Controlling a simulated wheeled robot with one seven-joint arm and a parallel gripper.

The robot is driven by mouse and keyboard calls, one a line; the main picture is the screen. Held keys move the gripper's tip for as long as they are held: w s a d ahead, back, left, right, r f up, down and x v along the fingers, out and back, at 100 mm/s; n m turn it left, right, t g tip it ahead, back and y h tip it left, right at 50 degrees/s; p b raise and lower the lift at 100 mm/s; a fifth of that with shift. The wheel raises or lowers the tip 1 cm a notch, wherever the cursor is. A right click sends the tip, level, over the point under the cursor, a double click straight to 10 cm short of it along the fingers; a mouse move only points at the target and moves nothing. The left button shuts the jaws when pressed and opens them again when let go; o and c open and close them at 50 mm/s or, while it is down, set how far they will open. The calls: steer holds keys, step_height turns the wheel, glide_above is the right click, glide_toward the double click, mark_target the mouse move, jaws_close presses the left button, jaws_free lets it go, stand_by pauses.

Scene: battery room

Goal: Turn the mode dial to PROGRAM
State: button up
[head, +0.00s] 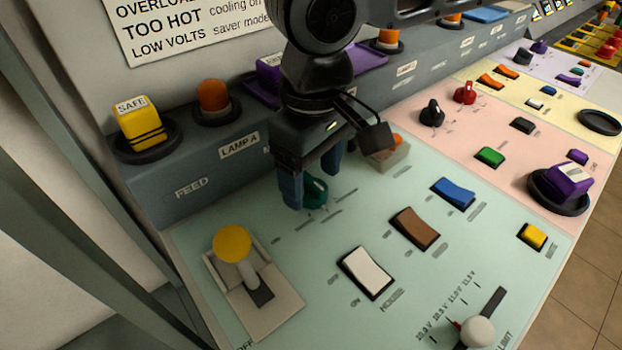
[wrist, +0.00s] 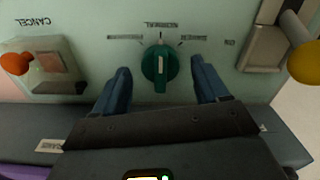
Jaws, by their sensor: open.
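The mode dial is a dark green knob (wrist: 160,68) on the pale green panel, with its raised grip and pale line standing vertical in the wrist view. A label above it there (wrist: 160,25) seems to read NORMAL; the labels to either side are too small to read. In the head view the dial (head: 315,192) is partly hidden by my gripper. My gripper (head: 312,182) is open, pointing down at the panel, its blue fingers on either side of the dial. In the wrist view a gap shows between the dial and each finger.
A yellow-topped lever (head: 232,245) stands to the front left. An orange button on a pale box (head: 392,152) is close on the right of my gripper. White (head: 368,272), brown (head: 414,229) and blue (head: 453,193) rockers lie to the right. The raised lamp ledge (head: 240,147) is behind.

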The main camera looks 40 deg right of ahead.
steer(key=shift+f, duration=0.7)
steer(key=c, duration=1.1)
steer(key=shift+o, duration=0.2)
steer(key=shift+r+n, duration=0.1)
steer(key=shift+n, duration=0.2)
steer(key=n+p, duration=0.2)
steer(key=n, duration=0.1)
steer(key=shift+p, duration=0.35)
steer(key=n+p, duration=0.1)
steer(key=n, duration=0.4)
steer(key=shift+p, duration=0.3)
steer(key=shift+n, duration=0.3)
